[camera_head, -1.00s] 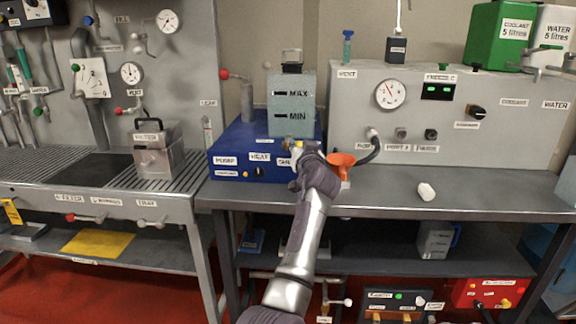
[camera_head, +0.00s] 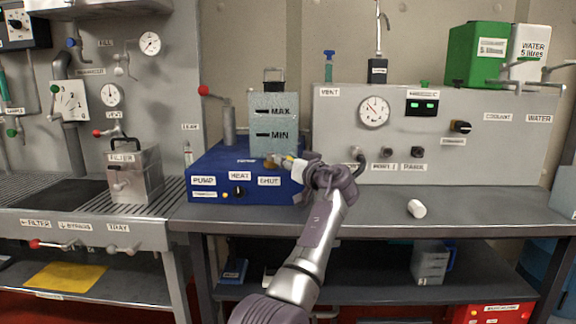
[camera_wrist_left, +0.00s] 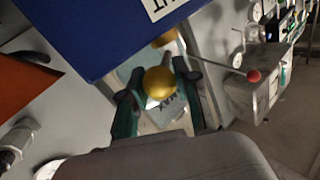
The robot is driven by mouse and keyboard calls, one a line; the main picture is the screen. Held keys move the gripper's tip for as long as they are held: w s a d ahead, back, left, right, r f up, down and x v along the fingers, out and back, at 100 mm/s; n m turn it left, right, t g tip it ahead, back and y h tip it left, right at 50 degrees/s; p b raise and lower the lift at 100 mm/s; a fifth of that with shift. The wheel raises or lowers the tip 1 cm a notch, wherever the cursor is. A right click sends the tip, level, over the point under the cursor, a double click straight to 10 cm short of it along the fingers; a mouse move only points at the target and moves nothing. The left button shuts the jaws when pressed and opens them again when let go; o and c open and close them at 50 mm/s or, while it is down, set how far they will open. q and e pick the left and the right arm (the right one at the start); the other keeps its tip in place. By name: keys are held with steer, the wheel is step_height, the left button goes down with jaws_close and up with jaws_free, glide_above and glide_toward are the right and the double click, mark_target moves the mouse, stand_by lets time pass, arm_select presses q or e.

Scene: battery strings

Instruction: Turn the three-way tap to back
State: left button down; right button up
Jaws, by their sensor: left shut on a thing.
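The tap is small and brass-coloured (camera_head: 270,164), low at the front of the clear tank (camera_head: 273,108) on the blue unit (camera_head: 214,165). My left gripper (camera_head: 282,162) reaches it from the right and is shut on its handle. In the left wrist view the round golden knob (camera_wrist_left: 159,82) sits between the teal fingers of my left gripper (camera_wrist_left: 156,88). The fingers hide part of the tap in the head view, so I cannot tell exactly which way its handle points. My right gripper is not in view.
A metal filter box (camera_head: 134,174) stands left of the blue unit. A red-knobbed lever (camera_head: 204,91) rises behind that unit. The grey panel (camera_head: 330,120) stands to the right. A white cylinder (camera_head: 416,208) lies on the clear right part of the bench.

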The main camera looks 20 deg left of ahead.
arm_select(q)
steer(key=shift+w+d+f+n+g, duration=0.1)
steer(key=shift+w+d+n+g, duration=0.1)
steer(key=shift+w+n+g, duration=0.1)
steer(key=shift+n+g+y, duration=0.3)
steer(key=shift+g+y, duration=0.1)
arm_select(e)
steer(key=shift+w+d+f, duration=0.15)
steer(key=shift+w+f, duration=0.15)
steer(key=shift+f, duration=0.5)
arm_select(q)
steer(key=c, duration=0.8)
jaws_free()
steer(key=shift+w, duration=0.1)
steer(key=shift+d, duration=0.1)
steer(key=v, duration=1.2)
steer(key=shift+w, duration=0.1)
